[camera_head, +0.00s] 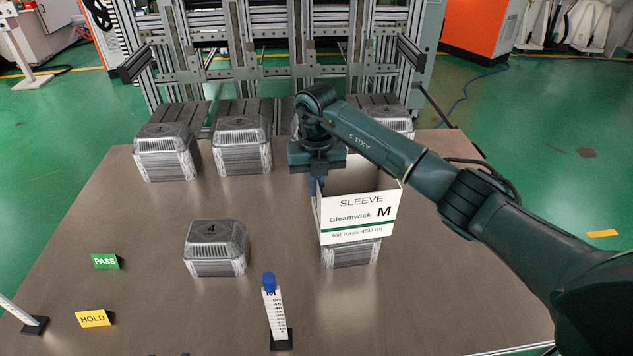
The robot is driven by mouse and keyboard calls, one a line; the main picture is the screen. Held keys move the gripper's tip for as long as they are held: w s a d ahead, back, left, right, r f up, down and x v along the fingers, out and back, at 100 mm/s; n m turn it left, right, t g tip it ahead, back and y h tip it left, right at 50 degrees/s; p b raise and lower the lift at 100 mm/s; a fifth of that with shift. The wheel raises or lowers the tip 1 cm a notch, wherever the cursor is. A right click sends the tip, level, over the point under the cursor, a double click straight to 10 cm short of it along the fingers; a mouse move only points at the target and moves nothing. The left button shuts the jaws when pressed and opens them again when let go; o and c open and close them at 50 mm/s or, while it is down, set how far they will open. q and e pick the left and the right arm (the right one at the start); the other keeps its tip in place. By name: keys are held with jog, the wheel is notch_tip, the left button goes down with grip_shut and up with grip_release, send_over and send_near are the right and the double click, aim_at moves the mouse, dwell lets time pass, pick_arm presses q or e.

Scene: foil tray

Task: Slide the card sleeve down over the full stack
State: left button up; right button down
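The card sleeve (358,216) is a white open-topped box with a green stripe, marked SLEEVE, Gleamwick and M. It is upright, right of centre on the table. The lower part of a foil tray stack (350,254) shows below its front edge; the sleeve hides the rest, so I cannot tell how far it is around the stack. My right gripper (317,186) points down at the sleeve's left wall and appears shut on it, though its fingertips are partly hidden. My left gripper is not in view.
Another tray stack marked 4 (216,250) stands left of the sleeve. More stacks (166,152) line the back. A blue-topped gauge marked M (275,308) stands at the front. PASS (105,261) and HOLD (93,318) signs stand left. The table's right front (450,310) is clear.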

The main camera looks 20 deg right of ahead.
aim_at(316, 206)
notch_tip(316, 206, down, 4)
jog(key=b, duration=0.2)
jog(key=shift+b, duration=0.35)
jog(key=shift+f+b, duration=0.7)
jog(key=shift+f, duration=0.5)
jog(key=shift+f+b, duration=1.05)
jog(key=shift+f, duration=0.55)
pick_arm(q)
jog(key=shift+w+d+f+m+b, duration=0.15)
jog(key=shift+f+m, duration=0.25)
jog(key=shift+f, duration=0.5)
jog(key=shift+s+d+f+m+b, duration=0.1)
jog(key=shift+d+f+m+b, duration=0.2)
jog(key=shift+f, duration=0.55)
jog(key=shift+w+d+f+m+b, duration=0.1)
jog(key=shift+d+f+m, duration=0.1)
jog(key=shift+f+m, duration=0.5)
pick_arm(e)
jog(key=shift+f, duration=0.95)
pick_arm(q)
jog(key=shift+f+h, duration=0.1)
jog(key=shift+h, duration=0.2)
pick_arm(e)
jog(key=shift+f, duration=0.15)
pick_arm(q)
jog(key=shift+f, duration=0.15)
